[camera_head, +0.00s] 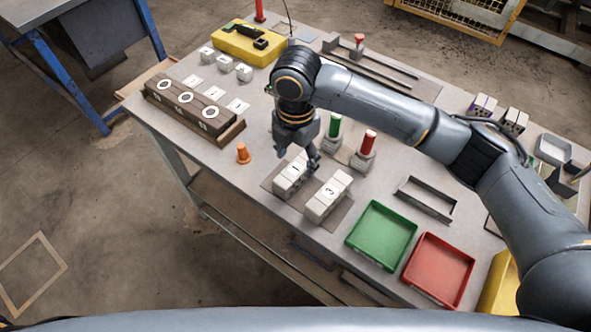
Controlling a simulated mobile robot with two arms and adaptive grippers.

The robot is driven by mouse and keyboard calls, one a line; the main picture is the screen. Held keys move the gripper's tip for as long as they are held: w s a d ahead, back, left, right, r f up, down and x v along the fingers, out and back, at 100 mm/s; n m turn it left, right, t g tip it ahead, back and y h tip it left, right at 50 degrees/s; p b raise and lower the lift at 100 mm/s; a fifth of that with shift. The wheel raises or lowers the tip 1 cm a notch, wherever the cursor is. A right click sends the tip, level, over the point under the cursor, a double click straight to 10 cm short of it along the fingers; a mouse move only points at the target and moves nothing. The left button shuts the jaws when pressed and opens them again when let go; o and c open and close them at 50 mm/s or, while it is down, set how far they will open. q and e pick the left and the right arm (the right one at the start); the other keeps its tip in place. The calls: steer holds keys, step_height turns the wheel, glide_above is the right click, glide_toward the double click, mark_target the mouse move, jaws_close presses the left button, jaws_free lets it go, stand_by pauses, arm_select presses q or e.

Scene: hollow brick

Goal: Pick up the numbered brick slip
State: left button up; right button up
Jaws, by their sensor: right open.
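Two white blocks stand on a grey plate near the table's front edge. One is marked 1 (291,178) and the other is marked 3 (328,200). My right gripper (298,158) is open, with its fingers down at the far end of the block marked 1. I cannot tell whether it touches the block. My left gripper is not in view.
An orange cone (243,154) stands left of the blocks. A green tray (382,236), a red tray (438,270) and a metal frame (426,200) lie further right.

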mark_target(295, 169)
step_height(295, 169, down, 3)
steer(key=shift+w+r, duration=0.15)
steer(key=shift+r, duration=0.05)
steer(key=shift+w+f, duration=0.1)
steer(key=shift+f, duration=0.15)
steer(key=shift+w+f+p, duration=0.15)
steer(key=shift+f+p, duration=0.3)
steer(key=shift+f, duration=0.3)
step_height(295, 169, down, 3)
steer(key=shift+w+r+p, duration=0.15)
steer(key=shift+r+p, duration=0.05)
steer(key=shift+p, duration=0.1)
steer(key=shift+f, duration=0.55)
steer(key=c, duration=1)
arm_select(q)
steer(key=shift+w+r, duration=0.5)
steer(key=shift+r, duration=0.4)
arm_select(e)
jaws_close()
